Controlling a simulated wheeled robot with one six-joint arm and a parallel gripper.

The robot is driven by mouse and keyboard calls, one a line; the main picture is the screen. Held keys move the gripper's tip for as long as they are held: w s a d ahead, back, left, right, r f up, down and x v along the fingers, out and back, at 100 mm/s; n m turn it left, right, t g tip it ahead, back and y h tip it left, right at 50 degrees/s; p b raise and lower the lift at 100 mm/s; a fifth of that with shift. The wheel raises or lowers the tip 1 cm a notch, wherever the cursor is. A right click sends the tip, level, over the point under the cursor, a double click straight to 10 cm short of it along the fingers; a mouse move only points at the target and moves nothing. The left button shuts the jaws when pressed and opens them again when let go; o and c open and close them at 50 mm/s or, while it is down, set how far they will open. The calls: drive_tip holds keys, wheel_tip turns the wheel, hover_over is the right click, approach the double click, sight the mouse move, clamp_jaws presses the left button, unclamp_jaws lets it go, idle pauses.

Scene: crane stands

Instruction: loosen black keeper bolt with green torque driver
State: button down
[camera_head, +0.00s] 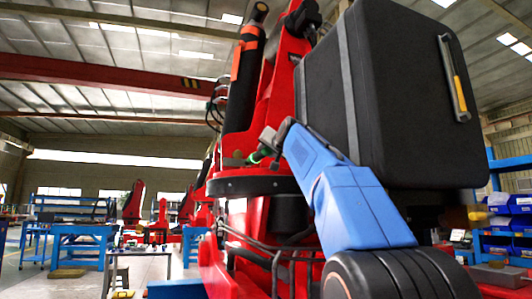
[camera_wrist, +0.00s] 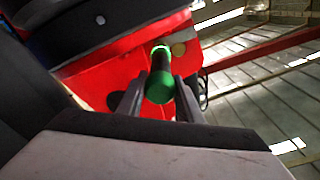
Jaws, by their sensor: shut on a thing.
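The green torque driver (camera_wrist: 160,86) is between the two dark fingers of my gripper (camera_wrist: 159,94) in the wrist view. In the head view the green driver (camera_head: 256,156) is small, beside my gripper (camera_head: 265,146) at the red crane stand (camera_head: 262,100). I cannot make out the black keeper bolt for certain. I cannot tell whether the driver's tip touches it.
A large black box (camera_head: 410,90) with a yellow handle stands right of my blue arm. A round black plate (camera_head: 255,186) sits just below my gripper. Blue workbenches (camera_head: 80,245) stand at the left.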

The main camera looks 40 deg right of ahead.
drive_tip(key=v, duration=0.3)
drive_tip(key=shift+s+r, duration=0.1)
drive_tip(key=shift+r, duration=0.15)
idle(0.4)
